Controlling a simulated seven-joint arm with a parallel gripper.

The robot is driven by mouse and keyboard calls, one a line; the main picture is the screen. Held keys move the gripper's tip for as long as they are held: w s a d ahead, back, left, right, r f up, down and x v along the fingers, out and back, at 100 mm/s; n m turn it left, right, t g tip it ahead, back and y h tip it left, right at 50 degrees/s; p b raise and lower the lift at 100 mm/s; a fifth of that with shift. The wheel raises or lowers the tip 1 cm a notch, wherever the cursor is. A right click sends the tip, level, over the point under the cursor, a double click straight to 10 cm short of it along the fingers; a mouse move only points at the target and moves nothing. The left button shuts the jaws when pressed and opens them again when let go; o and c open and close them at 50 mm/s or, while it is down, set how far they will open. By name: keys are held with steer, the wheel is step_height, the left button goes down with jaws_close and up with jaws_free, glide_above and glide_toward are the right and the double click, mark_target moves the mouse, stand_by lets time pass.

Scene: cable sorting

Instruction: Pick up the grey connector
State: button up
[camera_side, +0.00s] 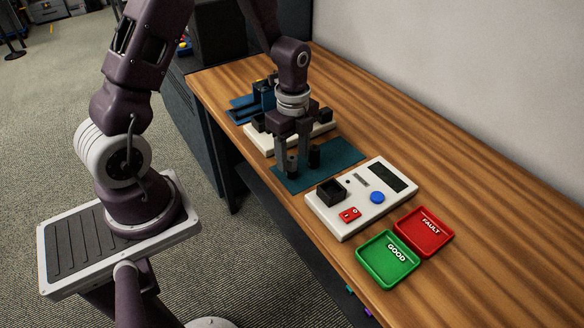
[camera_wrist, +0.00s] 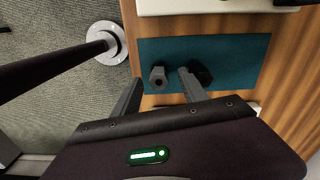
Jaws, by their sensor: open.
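The grey connector (camera_wrist: 158,77) stands on the teal mat (camera_wrist: 225,55) in the wrist view, with a dark hole in its top. My gripper (camera_wrist: 160,80) is open, with one finger on each side of the grey connector. I cannot tell whether either finger touches it. A black connector (camera_wrist: 204,75) stands on the mat just right of the right finger, very close to it. In the side view my gripper (camera_side: 293,158) reaches down over the mat (camera_side: 340,160), and the black connector (camera_side: 314,157) shows beside it. The fingers partly hide the grey connector there.
A white test box (camera_side: 365,215) with a black socket, a blue button and a red switch stands in front of the mat. Beyond it lie a green GOOD tray (camera_side: 375,268) and a red FAULT tray (camera_side: 435,240). A white fixture (camera_side: 262,142) stands behind. The table's right side is clear.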

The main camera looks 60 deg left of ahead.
mark_target(292, 158)
step_height(292, 158, down, 3)
steer(key=shift+f, duration=0.1)
jaws_close()
step_height(292, 158, up, 15)
stand_by(0.9)
